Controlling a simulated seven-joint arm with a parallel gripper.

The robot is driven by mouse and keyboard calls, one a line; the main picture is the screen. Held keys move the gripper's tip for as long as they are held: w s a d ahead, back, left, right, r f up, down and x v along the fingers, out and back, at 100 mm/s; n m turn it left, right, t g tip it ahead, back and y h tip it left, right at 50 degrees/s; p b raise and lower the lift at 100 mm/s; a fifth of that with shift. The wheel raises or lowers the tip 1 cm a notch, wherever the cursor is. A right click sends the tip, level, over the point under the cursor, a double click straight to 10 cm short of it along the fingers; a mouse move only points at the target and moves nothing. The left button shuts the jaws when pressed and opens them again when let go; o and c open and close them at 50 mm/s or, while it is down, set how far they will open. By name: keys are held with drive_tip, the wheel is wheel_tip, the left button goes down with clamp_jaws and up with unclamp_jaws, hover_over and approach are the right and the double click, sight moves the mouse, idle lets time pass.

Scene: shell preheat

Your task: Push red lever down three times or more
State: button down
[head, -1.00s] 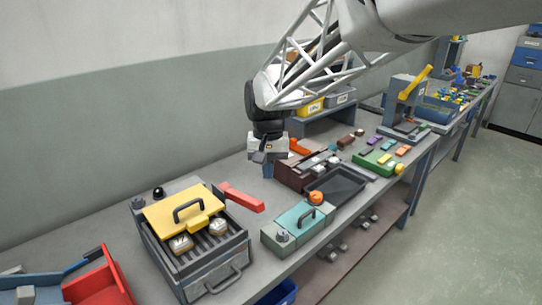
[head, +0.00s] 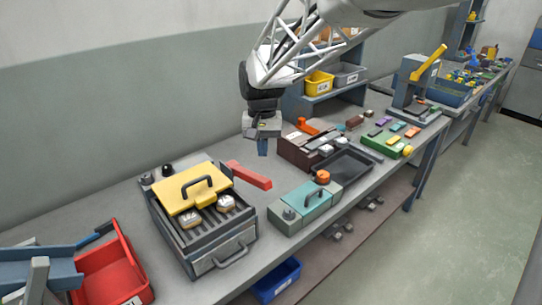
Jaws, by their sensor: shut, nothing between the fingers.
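The red lever (head: 249,175) sticks out to the right from the back right side of the grey heater box (head: 205,240), which has a yellow lid (head: 193,189) with a dark handle. The lever slopes slightly down toward its free end. My gripper (head: 262,151) is shut and empty, pointing down. In the picture it sits just above and right of the lever, apart from it. How far it is in depth from the lever I cannot tell. Two pale shells (head: 211,210) lie on the heater's slats in front of the lid.
A teal-lidded box (head: 304,200) with an orange knob stands right of the heater. A dark tray (head: 343,166) and a brown rack (head: 300,153) are behind it. A red bin (head: 112,278) is at the left. Bare bench lies around the lever's free end.

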sight(263, 177)
drive_tip(key=shift+s+f, duration=0.2)
drive_tip(key=shift+f, duration=1.45)
drive_tip(key=shift+s+f, duration=0.15)
drive_tip(key=shift+f, duration=1.5)
drive_tip(key=shift+f, duration=0.1)
drive_tip(key=shift+f, duration=2.15)
drive_tip(key=shift+w, duration=0.1)
drive_tip(key=w, duration=0.1)
drive_tip(key=w+r, duration=0.1)
drive_tip(key=shift+w+a, duration=0.1)
drive_tip(key=shift+w, duration=0.3)
wheel_tip(263, 177, up, 8)
drive_tip(key=shift+w, duration=0.4)
